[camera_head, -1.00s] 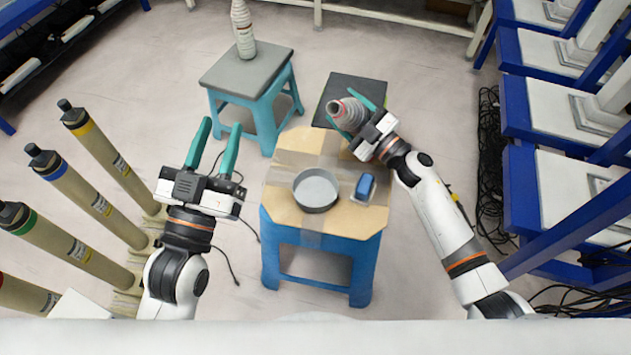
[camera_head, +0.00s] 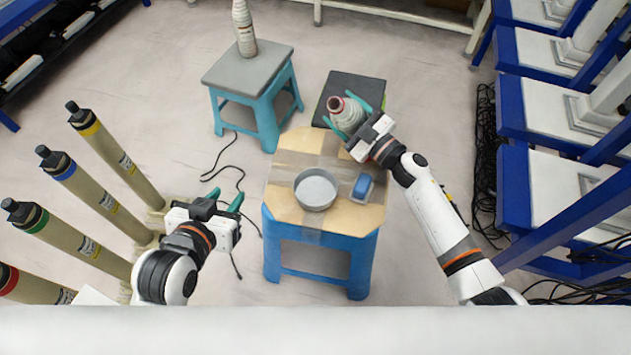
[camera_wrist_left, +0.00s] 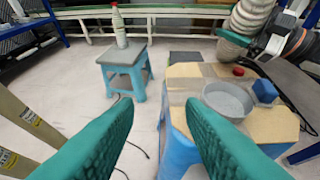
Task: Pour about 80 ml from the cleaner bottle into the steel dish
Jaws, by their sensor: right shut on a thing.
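A pale ribbed bottle (camera_head: 346,119) with a reddish open mouth is held above the far right of the wooden-topped table. My right gripper (camera_head: 354,114) is shut around its body; I cannot tell its exact tilt. The ribbed body also shows at the top of the left wrist view (camera_wrist_left: 250,18). The round steel dish (camera_head: 316,190) stands on the table, nearer than the bottle and apart from it; I see no liquid in it. My left gripper (camera_head: 227,203) is open and empty, left of the table. Its two teal fingers are wide apart in the left wrist view.
A blue block (camera_head: 363,186) lies right of the dish. A small red round thing (camera_wrist_left: 239,71) shows beyond the dish. A similar bottle (camera_head: 244,30) stands on a grey-topped stool (camera_head: 248,70). Several tan cylinders (camera_head: 85,185) stand at left. A dark stool (camera_head: 352,88) is behind the table.

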